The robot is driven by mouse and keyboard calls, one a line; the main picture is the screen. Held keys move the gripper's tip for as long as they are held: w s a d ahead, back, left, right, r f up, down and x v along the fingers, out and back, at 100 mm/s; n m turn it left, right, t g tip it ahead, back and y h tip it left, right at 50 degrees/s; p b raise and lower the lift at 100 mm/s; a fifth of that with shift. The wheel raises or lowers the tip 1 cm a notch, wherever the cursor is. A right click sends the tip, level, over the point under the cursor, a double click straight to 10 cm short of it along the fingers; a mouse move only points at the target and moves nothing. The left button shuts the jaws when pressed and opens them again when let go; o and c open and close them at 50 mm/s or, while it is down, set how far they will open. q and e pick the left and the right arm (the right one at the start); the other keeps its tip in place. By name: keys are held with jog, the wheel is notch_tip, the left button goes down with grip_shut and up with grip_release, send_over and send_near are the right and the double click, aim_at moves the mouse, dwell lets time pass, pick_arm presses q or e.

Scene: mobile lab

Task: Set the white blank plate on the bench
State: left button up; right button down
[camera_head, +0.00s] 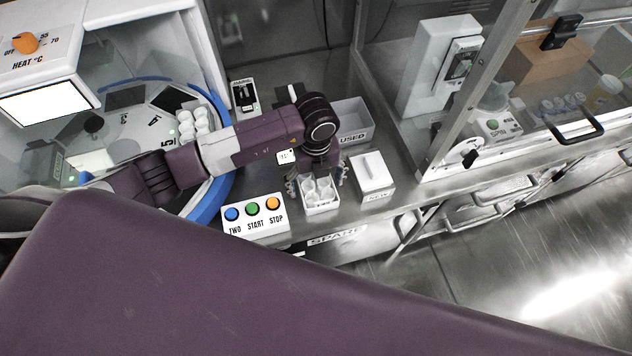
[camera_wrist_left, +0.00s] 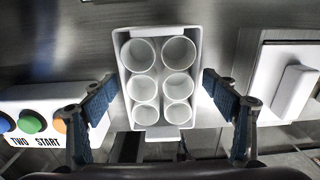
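A white rectangular plate (camera_head: 321,209) with several round, empty-looking wells is at the front edge of the bench (camera_head: 285,180), beside the button box. It also shows upright in the middle of the left wrist view (camera_wrist_left: 160,133). I take it to be the blank plate. My left gripper (camera_head: 317,181) points down over it, with one finger on each side. In the left wrist view the blue-padded fingers (camera_wrist_left: 160,85) are spread around the plate, with narrow gaps at its sides. Whether the plate's base rests on the bench is hard to tell. My right gripper is not in view.
A button box (camera_head: 256,228) stands left of the plate. A lidded white box marked NEW (camera_head: 372,192) is close on the right. A tray marked USED (camera_head: 352,137) is behind. A round blue-rimmed machine (camera_head: 213,202) holds a similar white plate (camera_head: 194,126). A glass-fronted cabinet stands right.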

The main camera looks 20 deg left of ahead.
aim_at(316, 182)
pick_arm(q)
jog(key=shift+r, duration=0.25)
jog(key=shift+w+r, duration=0.1)
jog(key=shift+r, duration=0.15)
notch_tip(316, 182, up, 11)
jog(key=b, duration=0.3)
jog(key=shift+r, duration=0.2)
